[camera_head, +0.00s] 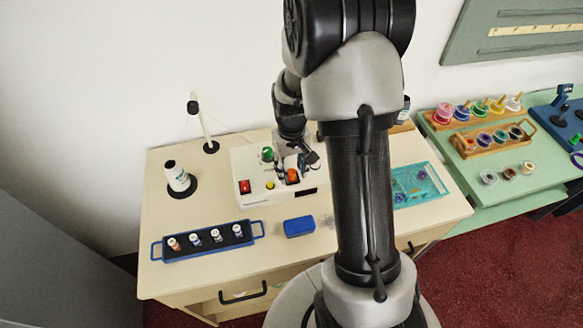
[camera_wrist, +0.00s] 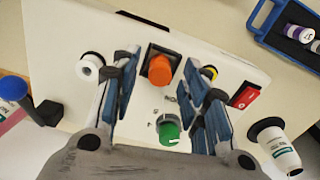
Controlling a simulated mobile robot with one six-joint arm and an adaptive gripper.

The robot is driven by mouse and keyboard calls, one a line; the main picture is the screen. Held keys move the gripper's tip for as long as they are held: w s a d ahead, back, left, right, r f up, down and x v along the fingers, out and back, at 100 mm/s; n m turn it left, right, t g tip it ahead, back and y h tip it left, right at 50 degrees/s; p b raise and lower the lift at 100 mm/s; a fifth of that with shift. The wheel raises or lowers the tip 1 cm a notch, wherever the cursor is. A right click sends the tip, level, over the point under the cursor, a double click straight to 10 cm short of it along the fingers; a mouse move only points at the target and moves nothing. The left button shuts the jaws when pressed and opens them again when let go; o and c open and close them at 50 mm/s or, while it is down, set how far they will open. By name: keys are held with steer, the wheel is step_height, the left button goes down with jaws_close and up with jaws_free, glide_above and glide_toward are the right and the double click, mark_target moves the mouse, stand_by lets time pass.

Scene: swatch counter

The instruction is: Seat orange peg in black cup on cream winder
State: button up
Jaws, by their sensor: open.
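The cream winder (camera_head: 250,165) stands on the counter and fills much of the wrist view (camera_wrist: 110,35). The orange peg (camera_head: 292,176) stands at the square black cup (camera_wrist: 153,49) on its top; in the wrist view the peg (camera_wrist: 160,70) covers most of the cup's opening. It looks in the cup, but how deep it sits is hidden. My gripper (camera_wrist: 170,82) is open above the winder, its fingers apart on either side of the peg, with no contact visible. In the head view my gripper (camera_head: 290,155) is partly hidden by my arm.
On the winder are a green knob (camera_wrist: 168,130), a red switch (camera_wrist: 244,95), a yellow button (camera_head: 270,185) and a white spool (camera_wrist: 89,67). A thread cone (camera_head: 178,177), blue spool tray (camera_head: 205,252) and blue block (camera_head: 299,226) stand nearby.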

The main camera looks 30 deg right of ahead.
step_height(320, 180, up, 12)
stand_by(0.4)
stand_by(0.4)
steer(key=s+a+r+t, duration=0.2)
steer(key=s+a+r, duration=0.6)
steer(key=s+r, duration=0.15)
steer(key=s+a+r+n+t, duration=0.1)
steer(key=s+a, duration=0.1)
steer(key=s, duration=0.3)
steer(key=s+a+r+t, duration=0.1)
steer(key=s+a, duration=0.1)
steer(key=s, duration=0.3)
steer(key=shift+a+r+n+t, duration=0.2)
steer(key=shift+r+n+t, duration=0.1)
steer(key=shift+n, duration=0.1)
